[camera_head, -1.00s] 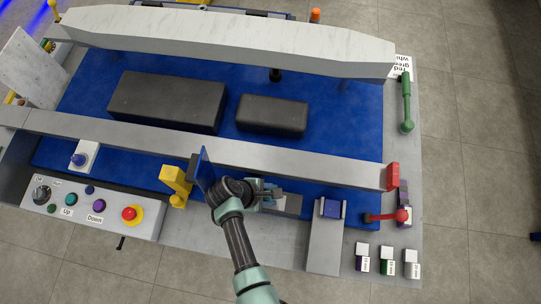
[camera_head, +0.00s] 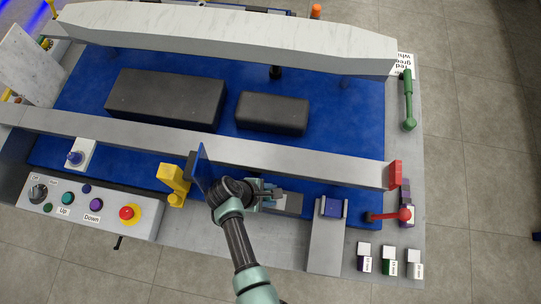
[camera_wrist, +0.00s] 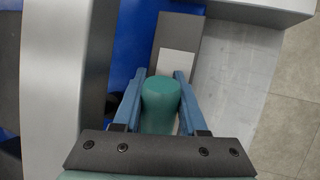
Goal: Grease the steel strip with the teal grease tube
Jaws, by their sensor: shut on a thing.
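The teal grease tube (camera_wrist: 160,106) stands between the blue fingers of my gripper (camera_wrist: 160,80) in the wrist view. The fingers are shut on it. Beyond the tube lies a flat grey strip (camera_wrist: 179,23) with a pale patch on it, which looks like the steel strip. The tube's far end is hidden, so I cannot tell whether it touches the strip. In the head view my gripper (camera_head: 272,193) is beside the grey strip (camera_head: 292,203), and the tube is mostly hidden by my arm.
A long grey beam (camera_head: 300,164) runs just behind my gripper. A yellow part (camera_head: 174,185) stands to the left, and a red lever (camera_head: 388,216) to the right. A button panel (camera_head: 75,217) is at front left.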

